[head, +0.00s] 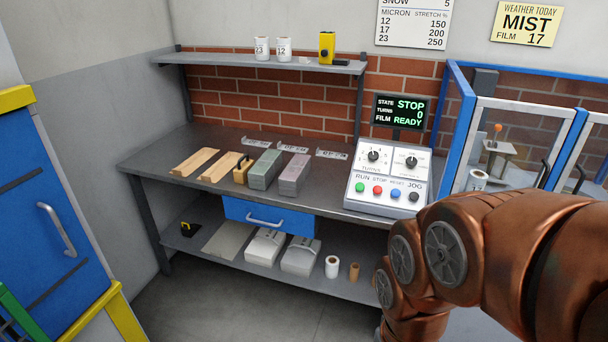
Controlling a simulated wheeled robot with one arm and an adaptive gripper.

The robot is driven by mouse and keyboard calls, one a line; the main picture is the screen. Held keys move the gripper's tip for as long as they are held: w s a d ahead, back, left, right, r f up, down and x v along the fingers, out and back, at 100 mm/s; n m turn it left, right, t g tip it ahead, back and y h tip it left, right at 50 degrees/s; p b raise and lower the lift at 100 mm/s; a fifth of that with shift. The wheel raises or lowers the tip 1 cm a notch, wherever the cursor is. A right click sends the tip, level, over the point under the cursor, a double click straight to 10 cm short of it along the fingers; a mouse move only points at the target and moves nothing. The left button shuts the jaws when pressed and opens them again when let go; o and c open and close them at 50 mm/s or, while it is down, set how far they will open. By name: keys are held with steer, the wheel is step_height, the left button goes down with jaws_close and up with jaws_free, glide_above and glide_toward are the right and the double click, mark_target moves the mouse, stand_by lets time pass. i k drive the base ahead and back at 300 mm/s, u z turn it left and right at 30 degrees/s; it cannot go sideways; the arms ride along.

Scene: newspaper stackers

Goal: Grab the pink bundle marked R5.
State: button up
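A pinkish-grey bundle (292,177) lies on the dark workbench top (330,196). A mark R5 is too small to read on it. A grey-green bundle (263,172) lies just to its left, with a narrow gap. My copper arm fills the lower right of the head view, and my gripper is out of the picture. Nothing covers the pink bundle from this side.
A control box (387,178) with knobs and buttons stands right of the bundles. Left are a yellow-brown tool (242,170) and two wooden pieces (195,161). A blue drawer (268,215) hangs below. A shelf (240,61) runs above. A blue-framed enclosure (458,130) stands right.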

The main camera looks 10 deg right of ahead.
mark_target(294, 177)
steer(key=z, duration=0.4)
steer(key=i, duration=1.1)
steer(key=u, duration=2.35)
